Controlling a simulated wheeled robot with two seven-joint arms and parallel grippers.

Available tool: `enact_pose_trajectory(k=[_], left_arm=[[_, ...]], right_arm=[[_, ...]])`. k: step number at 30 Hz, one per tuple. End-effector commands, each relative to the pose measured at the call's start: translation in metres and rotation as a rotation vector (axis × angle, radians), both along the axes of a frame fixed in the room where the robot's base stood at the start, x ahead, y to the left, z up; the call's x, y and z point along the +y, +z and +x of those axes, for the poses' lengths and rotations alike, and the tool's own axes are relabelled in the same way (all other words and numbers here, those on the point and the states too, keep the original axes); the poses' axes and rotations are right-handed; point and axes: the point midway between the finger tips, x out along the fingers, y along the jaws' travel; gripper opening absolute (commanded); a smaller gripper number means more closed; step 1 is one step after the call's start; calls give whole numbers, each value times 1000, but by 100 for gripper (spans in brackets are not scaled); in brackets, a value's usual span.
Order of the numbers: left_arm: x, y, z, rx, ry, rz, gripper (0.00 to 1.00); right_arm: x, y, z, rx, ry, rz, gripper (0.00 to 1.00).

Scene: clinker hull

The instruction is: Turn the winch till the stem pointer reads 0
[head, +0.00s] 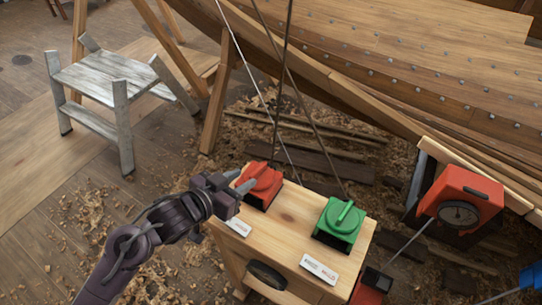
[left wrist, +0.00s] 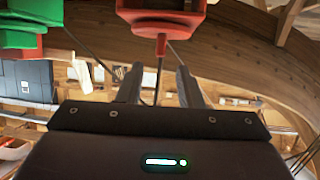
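A red winch (head: 262,183) and a green winch (head: 340,222) sit on top of a wooden stand, each with a handle and lines rising from it. My left gripper (head: 241,181) is at the left side of the red winch. In the left wrist view its two fingers (left wrist: 159,88) are apart, with the red winch (left wrist: 160,22) beyond their tips and its narrow red part pointing between them. I see no grip on it. The green winch (left wrist: 22,32) is at upper left there. A red gauge box (head: 469,193) with a round dial (head: 458,214) stands at right; its reading is too small to tell. My right gripper is out of view.
The wooden stand (head: 296,213) carries two small white labels (head: 320,268). The planked hull (head: 400,75) fills the upper right, with props beneath. A grey step stool (head: 105,77) stands at left. Wood shavings cover the floor, and a blue object (head: 531,275) is at lower right.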

Motion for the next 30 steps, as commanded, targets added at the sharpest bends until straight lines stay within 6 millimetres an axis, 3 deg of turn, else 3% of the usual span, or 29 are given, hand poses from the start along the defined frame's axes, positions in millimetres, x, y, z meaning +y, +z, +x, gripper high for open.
enact_pose_trajectory(k=[15, 27, 30], left_arm=[[-41, -26, 47, 1, 1, -1, 33], [-47, -30, 54, 0, 0, 0, 33], [-47, -30, 54, 0, 0, 0, 21]], right_arm=[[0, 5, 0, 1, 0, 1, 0], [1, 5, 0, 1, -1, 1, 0], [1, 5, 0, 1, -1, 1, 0]])
